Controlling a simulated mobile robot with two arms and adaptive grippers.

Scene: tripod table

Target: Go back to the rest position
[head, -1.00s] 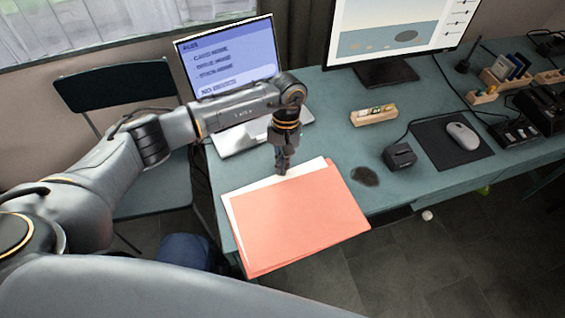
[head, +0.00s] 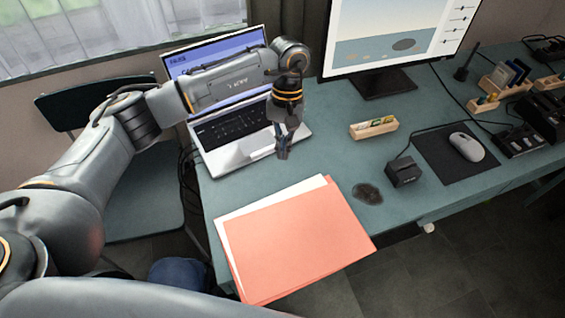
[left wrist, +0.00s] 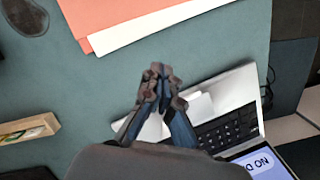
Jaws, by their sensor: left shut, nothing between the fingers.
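My left gripper (head: 283,152) is shut and empty. In the head view it points down over the front right part of the open laptop (head: 247,153), in front of its screen. In the left wrist view the closed fingertips (left wrist: 160,72) are over the table, with the laptop (left wrist: 236,92) behind them. It is apart from the coral folder (head: 295,240), which lies on the table with white paper showing at its edge. My right gripper is not in view.
The teal table (head: 325,150) also holds a monitor (head: 385,84), a wooden card holder (head: 373,128), a small black box (head: 403,171), and a mouse (head: 466,147) on a dark pad. A chair (head: 147,200) stands at left.

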